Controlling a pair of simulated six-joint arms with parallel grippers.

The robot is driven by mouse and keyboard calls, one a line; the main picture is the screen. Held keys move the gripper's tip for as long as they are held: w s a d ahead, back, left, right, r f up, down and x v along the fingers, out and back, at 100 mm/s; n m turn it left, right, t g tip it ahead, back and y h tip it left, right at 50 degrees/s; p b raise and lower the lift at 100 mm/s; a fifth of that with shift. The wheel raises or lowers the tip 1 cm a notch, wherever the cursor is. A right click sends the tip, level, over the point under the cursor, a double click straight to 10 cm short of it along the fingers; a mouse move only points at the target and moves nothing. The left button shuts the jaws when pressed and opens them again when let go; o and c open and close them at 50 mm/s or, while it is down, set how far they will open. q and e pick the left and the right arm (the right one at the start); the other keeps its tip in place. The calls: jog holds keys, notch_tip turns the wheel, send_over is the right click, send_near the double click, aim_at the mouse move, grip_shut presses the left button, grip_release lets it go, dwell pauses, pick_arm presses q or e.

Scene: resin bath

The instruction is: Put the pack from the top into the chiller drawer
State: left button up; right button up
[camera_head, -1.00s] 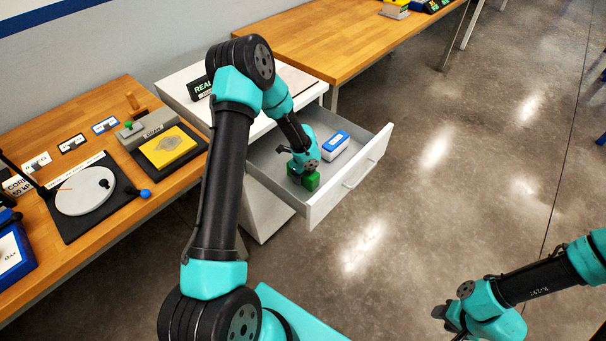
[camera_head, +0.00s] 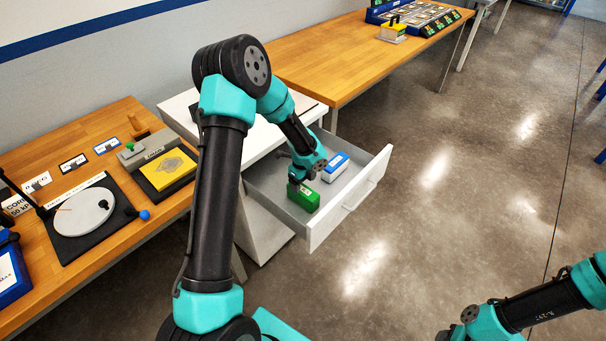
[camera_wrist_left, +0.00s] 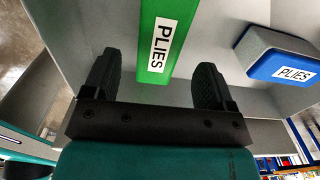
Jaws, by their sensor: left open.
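A green pack (camera_head: 304,198) lies in the open chiller drawer (camera_head: 318,236), toward its near left side. In the left wrist view the green pack (camera_wrist_left: 167,30) carries a white label reading PLIES. My left gripper (camera_head: 301,179) is just above the pack inside the drawer. Its fingers (camera_wrist_left: 156,85) are open, spread to either side of the pack's line, with no contact visible. A white and blue pack (camera_head: 335,166) lies farther back in the drawer, also labelled PLIES in the left wrist view (camera_wrist_left: 285,62).
The drawer comes out of a white cabinet (camera_head: 180,112), partly hidden by my left arm. A wooden bench (camera_head: 120,120) on the left holds a round plate device (camera_head: 84,212) and a yellow block (camera_head: 167,168). Another bench (camera_head: 340,60) stands behind. Open floor lies right of the drawer.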

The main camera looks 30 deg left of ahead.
aim_at(303, 189)
pick_arm(q)
notch_tip(303, 189, up, 4)
jog(key=shift+r, duration=0.1)
